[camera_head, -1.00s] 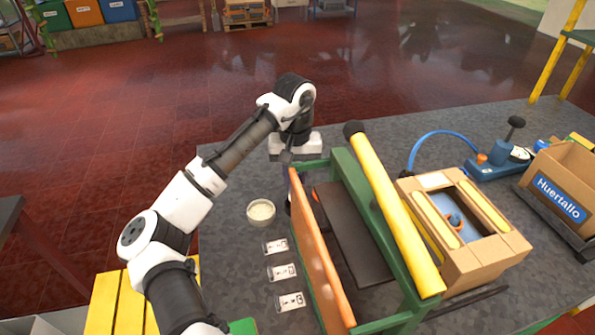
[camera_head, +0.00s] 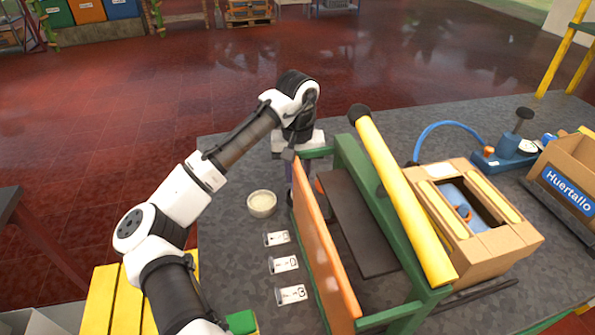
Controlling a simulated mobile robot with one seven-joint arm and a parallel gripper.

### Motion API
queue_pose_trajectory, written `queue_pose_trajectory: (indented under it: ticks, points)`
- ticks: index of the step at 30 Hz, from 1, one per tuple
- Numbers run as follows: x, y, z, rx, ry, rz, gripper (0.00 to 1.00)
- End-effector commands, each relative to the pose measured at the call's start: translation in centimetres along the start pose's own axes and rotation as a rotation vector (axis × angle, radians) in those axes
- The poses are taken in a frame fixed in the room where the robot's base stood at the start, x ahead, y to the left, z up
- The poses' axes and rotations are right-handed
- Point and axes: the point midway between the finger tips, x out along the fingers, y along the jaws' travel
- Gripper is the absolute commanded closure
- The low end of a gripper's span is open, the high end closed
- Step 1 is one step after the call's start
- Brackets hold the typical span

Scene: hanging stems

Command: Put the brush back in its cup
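My gripper (camera_head: 298,143) is at the far end of the work table, pointing down beside the top end of the green frame (camera_head: 345,150). Its white hand shows, but its fingertips are mostly hidden by the frame and the orange board (camera_head: 325,240). I cannot see whether it is open or shut. Something thin and dark purplish shows just below the hand, left of the board; I cannot tell whether it is the brush. I cannot make out a brush or its cup for certain. A small pale bowl (camera_head: 262,212) with cream-coloured contents stands left of the board.
Several labelled white cards (camera_head: 284,264) lie in front of the bowl. A yellow bar (camera_head: 405,200) tops the frame. Right of it stand a cardboard box (camera_head: 505,245), a blue pump (camera_head: 510,152) and a Huertallo crate (camera_head: 567,195). Grey table is bare behind the frame.

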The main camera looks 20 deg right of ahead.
Motion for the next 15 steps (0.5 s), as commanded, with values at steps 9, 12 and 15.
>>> queue_pose_trajectory:
  ticks: [9, 12, 15]
  points:
    - [0.08, 0.01, 0.00, 0.000, 0.000, 0.000, 0.97]
    - [0.20, 0.01, 0.00, 0.000, 0.000, 0.000, 0.97]
    - [0.36, 0.01, 0.00, 0.000, 0.000, 0.001, 0.97]
